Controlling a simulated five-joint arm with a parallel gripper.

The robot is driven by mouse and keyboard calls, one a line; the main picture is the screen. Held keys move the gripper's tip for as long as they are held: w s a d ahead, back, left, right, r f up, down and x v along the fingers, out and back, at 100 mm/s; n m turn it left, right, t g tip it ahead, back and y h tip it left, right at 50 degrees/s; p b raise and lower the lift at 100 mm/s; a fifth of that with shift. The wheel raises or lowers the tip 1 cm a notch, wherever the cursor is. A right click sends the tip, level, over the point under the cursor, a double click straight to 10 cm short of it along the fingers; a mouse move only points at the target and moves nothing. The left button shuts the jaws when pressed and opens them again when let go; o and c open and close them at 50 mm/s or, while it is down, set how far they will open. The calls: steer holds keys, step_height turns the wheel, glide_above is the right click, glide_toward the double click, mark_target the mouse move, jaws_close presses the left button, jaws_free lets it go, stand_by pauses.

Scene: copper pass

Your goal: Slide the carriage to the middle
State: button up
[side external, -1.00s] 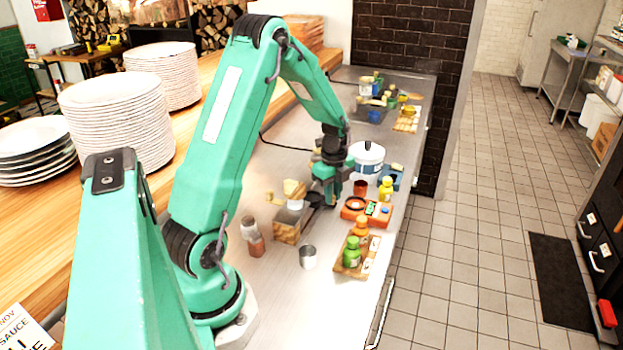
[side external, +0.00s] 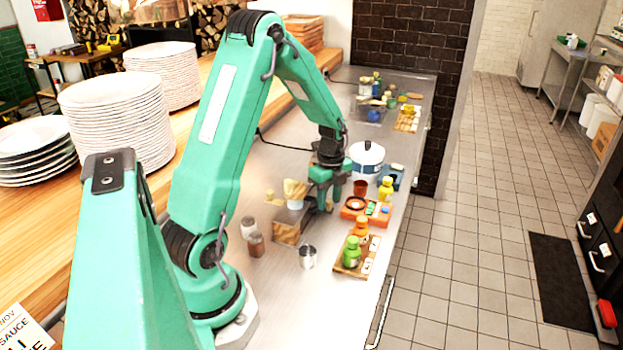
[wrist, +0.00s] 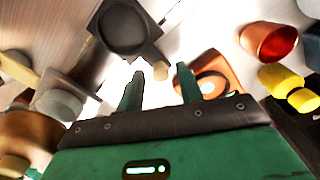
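My gripper (side external: 322,206) is low over the steel counter, pointing down. In the wrist view its two green fingers (wrist: 160,80) are apart, with nothing clearly held between them. A dark grey square block with a round recess (wrist: 124,28) lies just beyond the fingertips. A small pale knob (wrist: 160,71) is by the block's near corner, beyond the gap between the fingers. I cannot tell for sure whether this block is the carriage. In the side view the gripper mostly hides this spot.
Right of the gripper are an orange tray with a dark ring (side external: 351,203), a copper cup (side external: 361,187), a yellow bottle (side external: 386,188) and a white pot (side external: 367,157). A wooden box (side external: 286,234), a metal cup (side external: 308,257) and a green bottle (side external: 351,253) stand nearer.

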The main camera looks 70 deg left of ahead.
steer(key=shift+w+a+r, duration=0.15)
steer(key=shift+r, duration=2.45)
steer(key=shift+d+r, duration=0.2)
steer(key=shift+r, duration=0.05)
steer(key=s+d+r+n+t, duration=0.3)
steer(key=s+d+r+n, duration=0.3)
steer(key=d, duration=0.5)
steer(key=s+d+r+n+t, duration=0.2)
steer(key=s+d+r+n, duration=0.5)
steer(key=d+r+n, duration=0.2)
steer(key=shift+s+d+r+t, duration=0.15)
steer(key=shift+d+r+t, duration=0.25)
steer(key=shift+d+r, duration=0.35)
